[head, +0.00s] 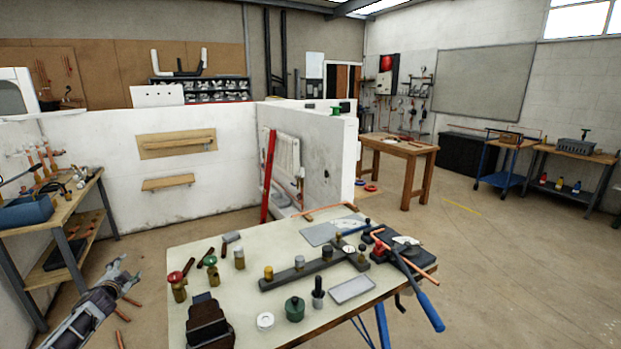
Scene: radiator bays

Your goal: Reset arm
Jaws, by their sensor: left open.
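My left gripper (122,275) is at the lower left of the head view. Its arm comes in from the left edge. Its fingers are apart and nothing is between them. It is beside the left edge of the workbench (222,265), over the floor, and touches no tool that I can see. My right arm and gripper do not show.
The workbench holds valves (177,286), a dark manifold bar (315,270), a green-topped fitting (295,309), a dark vise (207,322) and a blue-handled pipe bender (425,305). A wooden shelf bench (75,212) stands left. Copper pieces lie on the floor. Open floor lies right.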

